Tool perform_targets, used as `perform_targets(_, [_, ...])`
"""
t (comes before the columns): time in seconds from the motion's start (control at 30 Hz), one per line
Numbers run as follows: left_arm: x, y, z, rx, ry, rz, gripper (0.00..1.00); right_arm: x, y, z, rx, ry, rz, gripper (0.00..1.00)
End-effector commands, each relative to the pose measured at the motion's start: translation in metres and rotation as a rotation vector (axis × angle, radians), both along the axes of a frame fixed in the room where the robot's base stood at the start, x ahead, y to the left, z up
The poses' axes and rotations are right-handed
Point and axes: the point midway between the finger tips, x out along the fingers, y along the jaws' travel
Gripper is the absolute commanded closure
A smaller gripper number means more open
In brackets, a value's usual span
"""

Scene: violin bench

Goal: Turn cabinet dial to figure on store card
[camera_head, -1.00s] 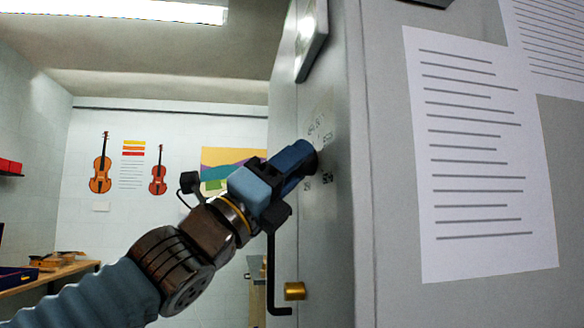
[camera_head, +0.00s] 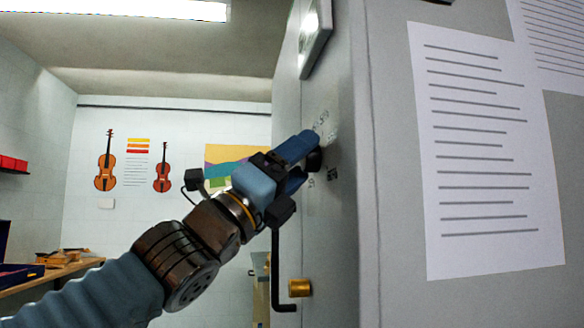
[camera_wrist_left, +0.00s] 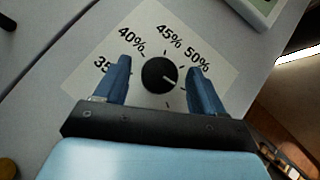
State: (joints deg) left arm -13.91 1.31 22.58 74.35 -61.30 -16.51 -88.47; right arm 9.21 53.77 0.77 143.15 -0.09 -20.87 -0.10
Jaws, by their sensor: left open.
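The black dial (camera_wrist_left: 153,75) sits on a pale scale plate (camera_wrist_left: 88,82) on the grey cabinet (camera_head: 340,225). In the left wrist view its white pointer mark aims right and slightly down, past the 50% label. The labels 40%, 45% and 50% are readable; one starting with 35 is partly hidden by a finger. My left gripper (camera_head: 305,161) is open, with one blue finger on each side of the dial and visible gaps between. The dial (camera_head: 315,160) also shows in the head view. I cannot identify the store card. My right gripper is not in view.
A framed device (camera_head: 315,38) is mounted above the dial. A brass knob (camera_head: 299,288) and a dark bar handle (camera_head: 275,265) are below it. Lined sheets (camera_head: 485,160) hang on the cabinet side, illegible. A workbench (camera_head: 60,272) stands at far left.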

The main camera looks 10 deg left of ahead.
Motion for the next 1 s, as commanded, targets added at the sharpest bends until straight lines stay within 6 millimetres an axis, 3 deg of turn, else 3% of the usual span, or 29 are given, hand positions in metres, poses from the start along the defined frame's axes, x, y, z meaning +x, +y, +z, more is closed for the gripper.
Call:
perform_targets(0.17, [-0.010, 0.010, -0.012, 0.001, -0.002, 0.002, 0.31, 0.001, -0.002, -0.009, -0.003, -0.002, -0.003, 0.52])
perform_targets(0.6, [-0.067, 0.065, -0.072, 0.000, -0.001, 0.003, 0.31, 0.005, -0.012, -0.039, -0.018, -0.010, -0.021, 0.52])
perform_targets(1.0, [-0.079, 0.077, -0.083, 0.000, 0.000, 0.000, 0.31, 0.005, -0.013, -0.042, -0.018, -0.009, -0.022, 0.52])
